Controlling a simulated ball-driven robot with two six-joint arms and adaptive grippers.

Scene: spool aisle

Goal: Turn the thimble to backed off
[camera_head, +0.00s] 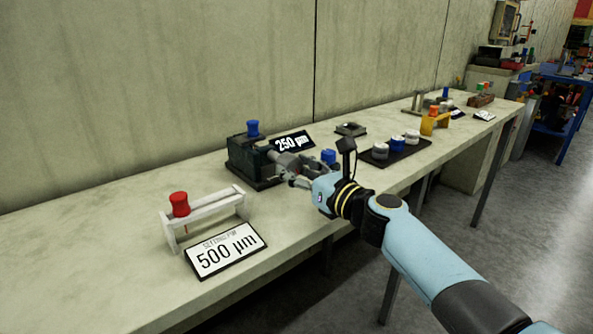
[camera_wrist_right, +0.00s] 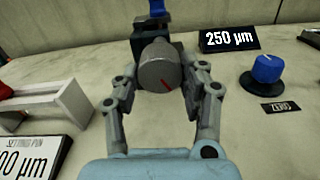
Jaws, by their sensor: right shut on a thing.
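The thimble (camera_wrist_right: 157,66) is a grey knurled cylinder with a red line on its end face, seen in the right wrist view. Its red line points down and to the right. It also shows small in the head view (camera_head: 285,161), on the front of a dark instrument block (camera_head: 247,160) with a blue knob on top. My right gripper (camera_wrist_right: 158,82) has a finger on each side of the thimble and is shut on it. It also shows in the head view (camera_head: 300,174). A display (camera_head: 291,143) beside the block reads 250 µm. My left gripper is not in view.
A white stand (camera_head: 213,213) with a red knob is at left, behind a "setting pin 500 µm" sign (camera_head: 225,250). A blue knob (camera_wrist_right: 266,68) stands right of the thimble, by a "zero" label (camera_wrist_right: 280,106). A dark tray (camera_head: 394,151) with white and blue pieces lies farther right.

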